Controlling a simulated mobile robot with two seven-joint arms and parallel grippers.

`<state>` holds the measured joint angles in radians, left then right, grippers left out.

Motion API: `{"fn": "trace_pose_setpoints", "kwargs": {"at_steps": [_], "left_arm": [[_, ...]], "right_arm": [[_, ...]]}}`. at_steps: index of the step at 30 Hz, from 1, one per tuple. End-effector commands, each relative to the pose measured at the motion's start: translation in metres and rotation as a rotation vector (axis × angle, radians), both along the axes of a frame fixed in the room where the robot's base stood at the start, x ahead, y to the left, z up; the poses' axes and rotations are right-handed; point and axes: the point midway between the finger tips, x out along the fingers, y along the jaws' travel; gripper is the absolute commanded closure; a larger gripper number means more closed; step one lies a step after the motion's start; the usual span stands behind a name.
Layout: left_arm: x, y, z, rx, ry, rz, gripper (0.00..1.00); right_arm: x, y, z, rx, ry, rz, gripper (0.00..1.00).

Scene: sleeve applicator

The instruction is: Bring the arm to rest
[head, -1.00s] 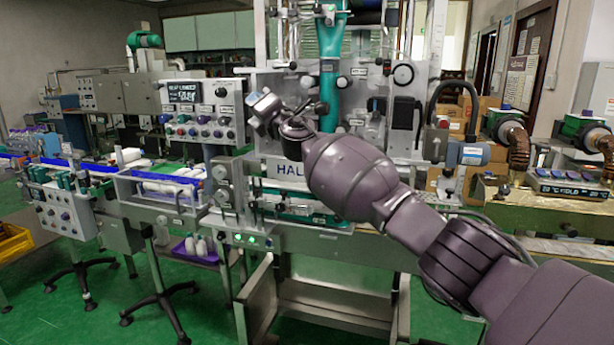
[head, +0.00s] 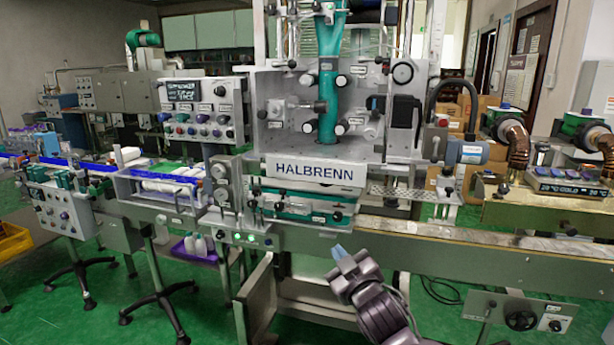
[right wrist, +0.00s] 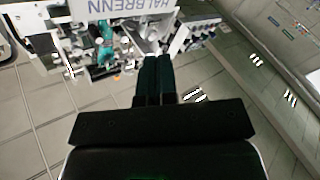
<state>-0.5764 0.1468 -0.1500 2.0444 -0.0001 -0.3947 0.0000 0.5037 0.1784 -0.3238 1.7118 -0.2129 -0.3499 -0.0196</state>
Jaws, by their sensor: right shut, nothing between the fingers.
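My right gripper (head: 340,253) is low in the head view, in front of the conveyor rail below the HALBRENN sign. In the right wrist view its two dark fingers (right wrist: 155,78) lie together, shut and empty. The applicator machine (head: 317,110) with its HALBRENN sign (head: 315,172) stands behind the gripper, and its sign also shows at the top of the right wrist view (right wrist: 122,8). The gripper looks clear of the machine. My left gripper is in neither view.
A control panel with knobs (head: 201,112) stands left of the machine. A conveyor with white bottles (head: 165,188) runs to the left, with a purple bin (head: 187,250) beneath. The conveyor rail (head: 440,255) extends right. Open green floor (head: 205,310) lies in front at left.

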Motion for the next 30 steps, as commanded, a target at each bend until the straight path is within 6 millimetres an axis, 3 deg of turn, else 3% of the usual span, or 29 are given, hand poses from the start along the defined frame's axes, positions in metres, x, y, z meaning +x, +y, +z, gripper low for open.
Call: {"fn": "trace_pose_setpoints", "kwargs": {"at_steps": [1, 6, 17, 24, 30], "left_arm": [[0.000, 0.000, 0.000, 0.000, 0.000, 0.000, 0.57], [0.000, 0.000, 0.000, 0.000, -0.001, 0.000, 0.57], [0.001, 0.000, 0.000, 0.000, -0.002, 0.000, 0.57], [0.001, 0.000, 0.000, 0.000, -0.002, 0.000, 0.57], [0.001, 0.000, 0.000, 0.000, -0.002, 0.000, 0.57]], "right_arm": [[-0.014, -0.013, -0.019, 0.039, 0.045, -0.013, 1.00], [-0.058, -0.052, -0.069, 0.151, 0.171, -0.058, 1.00], [-0.170, -0.128, -0.163, 0.287, 0.396, -0.194, 1.00], [-0.261, -0.174, -0.227, 0.296, 0.554, -0.319, 1.00], [-0.336, -0.196, -0.277, 0.282, 0.698, -0.404, 1.00]]}}
